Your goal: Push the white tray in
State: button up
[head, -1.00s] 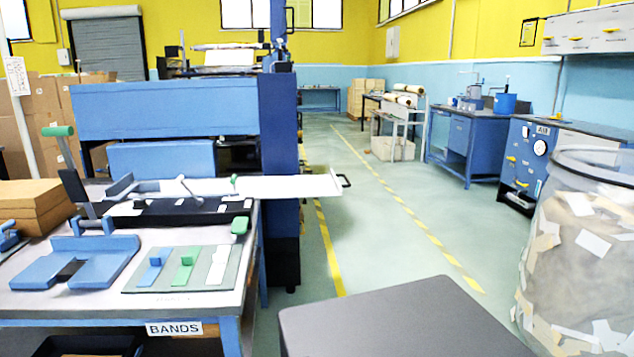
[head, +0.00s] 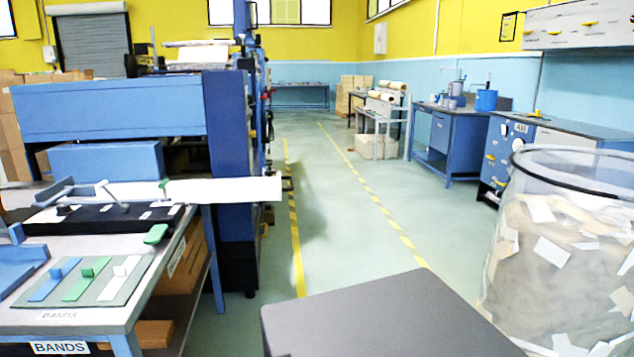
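The white tray (head: 225,190) is a long flat white piece that sticks out to the right from the blue machine (head: 115,107), at about bench height. My gripper is not in view.
A bench (head: 190,240) marked BANDS, with blue, green and white pieces on a board, stands at the left. A clear bin (head: 560,260) of paper scraps stands at the right. A dark grey flat top (head: 390,315) fills the near middle. The yellow-striped aisle beyond is clear.

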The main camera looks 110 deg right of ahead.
aim_at(221, 190)
jog(key=k, duration=2.2)
jog(key=z, duration=2.5)
jog(key=i, duration=1.05)
jog(key=u, duration=0.05)
